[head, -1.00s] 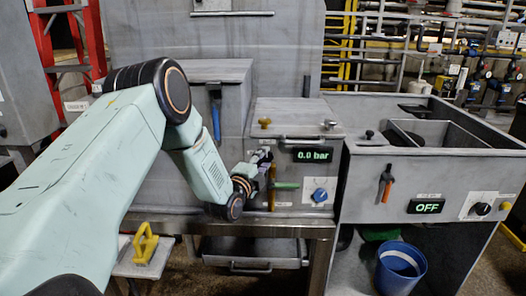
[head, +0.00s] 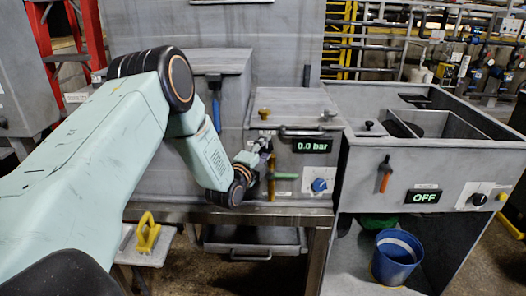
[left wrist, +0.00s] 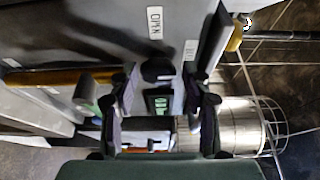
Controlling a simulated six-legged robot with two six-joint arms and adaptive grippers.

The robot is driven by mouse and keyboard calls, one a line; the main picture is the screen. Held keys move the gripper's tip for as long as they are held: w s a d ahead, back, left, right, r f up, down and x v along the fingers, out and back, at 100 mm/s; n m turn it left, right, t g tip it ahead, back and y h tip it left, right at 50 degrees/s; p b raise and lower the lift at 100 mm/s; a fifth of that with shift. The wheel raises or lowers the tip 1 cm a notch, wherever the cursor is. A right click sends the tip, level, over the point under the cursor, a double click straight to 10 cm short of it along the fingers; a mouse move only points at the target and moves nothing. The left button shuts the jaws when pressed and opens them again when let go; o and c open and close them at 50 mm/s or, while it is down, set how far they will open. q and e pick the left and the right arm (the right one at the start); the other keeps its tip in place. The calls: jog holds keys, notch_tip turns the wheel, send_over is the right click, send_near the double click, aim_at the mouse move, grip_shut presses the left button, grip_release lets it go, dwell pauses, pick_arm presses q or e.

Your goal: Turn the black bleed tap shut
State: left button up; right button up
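My left gripper (head: 260,148) is at the front of the grey unit, just left of the 0.0 bar display (head: 312,146) and above the green-handled valve (head: 285,176). In the left wrist view its two dark fingers (left wrist: 165,100) are spread apart. A black knob (left wrist: 157,70), which looks like the bleed tap, shows between and beyond the fingertips. I cannot tell whether a finger touches it. In the head view the gripper hides most of that spot, so the tap's angle is unclear. My right gripper is not in view.
A brass pipe (head: 271,188) runs vertically beside the gripper, with the green handle sticking out right. A blue knob (head: 319,185) is lower right. A grey sink unit with an orange-handled lever (head: 385,178) stands to the right, a blue bucket (head: 397,258) below it.

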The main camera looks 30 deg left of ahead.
pick_arm(q)
jog(key=shift+o, duration=0.8)
jog(key=shift+s, duration=0.1)
jog(key=shift+s+f, duration=0.1)
jog(key=shift+s, duration=0.2)
jog(key=s+d, duration=0.1)
jog(key=s, duration=1)
jog(key=shift+d, duration=0.4)
jog(key=shift+s, duration=0.1)
